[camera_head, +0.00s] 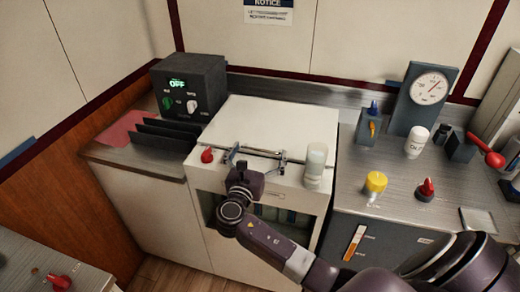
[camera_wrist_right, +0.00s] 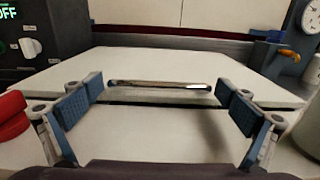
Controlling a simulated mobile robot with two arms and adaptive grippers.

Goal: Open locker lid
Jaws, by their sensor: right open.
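The white locker lid (camera_head: 275,122) lies flat and closed on top of the white locker (camera_head: 311,196), and it fills the middle of the right wrist view (camera_wrist_right: 150,62). A metal bar handle (camera_wrist_right: 185,87) runs along the lid's front part. My right gripper (camera_head: 257,158) is over the front edge of the locker. Its blue-padded fingers are spread wide to either side of the handle in the right wrist view (camera_wrist_right: 165,108), with nothing between them. The handle appears just ahead of the fingertips; I cannot tell if they touch it. My left gripper is not in view.
A red knob (camera_head: 207,155) stands left of my gripper and a pale translucent jar (camera_head: 316,160) right of it, both near the locker's front edge. A black control box (camera_head: 190,85) reading OFF is behind left. The right counter holds a yellow-capped item (camera_head: 376,182) and a gauge (camera_head: 428,88).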

